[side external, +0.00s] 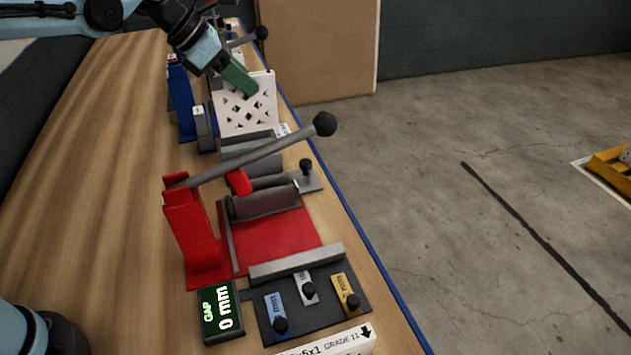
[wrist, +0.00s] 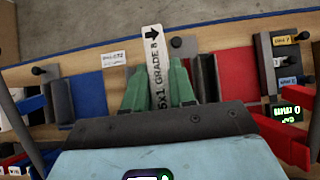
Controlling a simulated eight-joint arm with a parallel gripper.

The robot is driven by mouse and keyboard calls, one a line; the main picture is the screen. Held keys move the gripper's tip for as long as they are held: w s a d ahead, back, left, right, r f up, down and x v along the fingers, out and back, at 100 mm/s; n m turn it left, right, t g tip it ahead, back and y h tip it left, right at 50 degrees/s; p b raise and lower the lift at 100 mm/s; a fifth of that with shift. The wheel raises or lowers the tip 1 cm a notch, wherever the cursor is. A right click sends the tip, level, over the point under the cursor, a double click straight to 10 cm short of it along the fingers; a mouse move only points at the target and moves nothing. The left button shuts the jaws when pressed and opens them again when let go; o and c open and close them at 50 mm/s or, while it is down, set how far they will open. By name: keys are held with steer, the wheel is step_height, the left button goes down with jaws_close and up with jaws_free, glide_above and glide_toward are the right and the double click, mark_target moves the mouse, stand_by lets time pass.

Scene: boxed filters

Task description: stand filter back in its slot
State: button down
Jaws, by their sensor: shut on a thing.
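The filter (side external: 262,113) is a white panel with diamond-shaped holes, standing roughly upright in the side external view. In the wrist view its narrow edge (wrist: 155,58) reads "5x1 GRADE 8" with a black arrow. My gripper (side external: 250,89) has green fingers and is shut on the filter's upper part. In the wrist view the fingers (wrist: 158,75) lie on either side of that edge. The filter's lower edge is close to grey parts (side external: 246,137) on the bench. I cannot tell whether it sits in a slot or is just above them.
A red station (side external: 190,230) with a long black-knobbed lever (side external: 260,160) and rollers stands nearer the side camera. A blue station (side external: 181,98) is beside the filter. A "0 mm" gap display (side external: 221,312) and another filter marked "GRADE 11" (side external: 335,345) are at the front.

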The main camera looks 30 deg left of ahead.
steer(key=shift+w+a, duration=0.5)
steer(key=shift+a, duration=0.15)
steer(key=shift+f, duration=0.1)
glide_above(248, 129)
steer(key=w+a, duration=0.2)
steer(key=shift+d+f, duration=0.15)
steer(key=shift+f, duration=2.1)
steer(key=shift+f, duration=1.7)
steer(key=shift+f, duration=0.35)
steer(key=shift+f, duration=1.4)
steer(key=c, duration=0.8)
jaws_free()
steer(key=shift+c, duration=0.2)
